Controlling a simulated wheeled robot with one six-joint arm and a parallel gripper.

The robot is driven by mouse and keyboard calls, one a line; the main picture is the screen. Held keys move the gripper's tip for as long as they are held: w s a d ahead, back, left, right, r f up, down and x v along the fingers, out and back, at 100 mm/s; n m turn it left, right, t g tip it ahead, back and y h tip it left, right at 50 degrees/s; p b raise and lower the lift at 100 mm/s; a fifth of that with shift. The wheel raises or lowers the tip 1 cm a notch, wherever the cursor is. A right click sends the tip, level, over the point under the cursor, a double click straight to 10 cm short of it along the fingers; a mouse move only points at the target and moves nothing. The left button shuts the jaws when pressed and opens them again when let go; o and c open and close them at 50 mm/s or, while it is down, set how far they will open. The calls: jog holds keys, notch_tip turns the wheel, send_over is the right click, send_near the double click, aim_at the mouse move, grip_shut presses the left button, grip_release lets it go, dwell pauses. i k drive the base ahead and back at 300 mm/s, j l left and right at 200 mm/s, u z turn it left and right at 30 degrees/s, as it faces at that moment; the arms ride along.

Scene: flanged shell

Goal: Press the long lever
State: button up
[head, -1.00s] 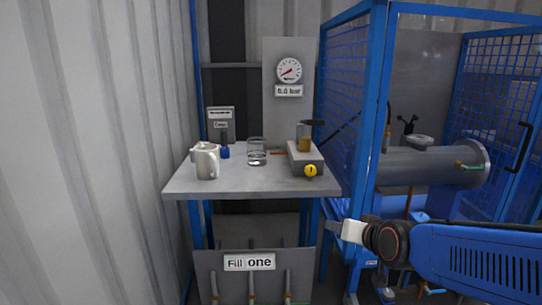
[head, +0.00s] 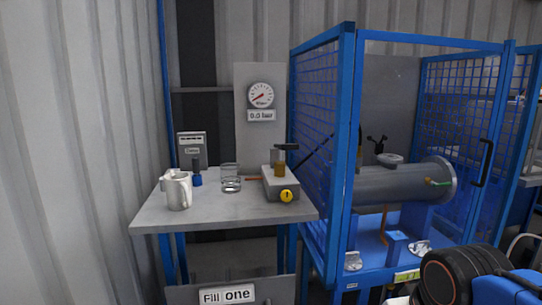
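The long lever (head: 316,152) is a thin dark rod. It slants up to the right from the small grey pump block (head: 281,190) on the table, towards the blue mesh cage. The block carries an amber cylinder (head: 279,165) with a dark cap and a yellow round knob (head: 286,196) on its front. My arm shows at the bottom right, well apart from the lever. Only a pale sliver of my gripper (head: 396,300) shows at the bottom edge; its fingers are cut off by the frame.
A gauge (head: 261,95) stands behind. The blue cage (head: 345,150) with a flanged grey shell (head: 400,184) is at the right.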

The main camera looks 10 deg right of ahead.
aim_at(281, 147)
jog(key=i+j+z, duration=0.2)
jog(key=i+j, duration=0.2)
jog(key=j, duration=0.2)
jog(key=i+j+z, duration=0.1)
jog(key=j, duration=0.25)
jog(key=i+j+z, duration=0.1)
jog(key=i+j, duration=0.15)
jog(key=j, duration=0.1)
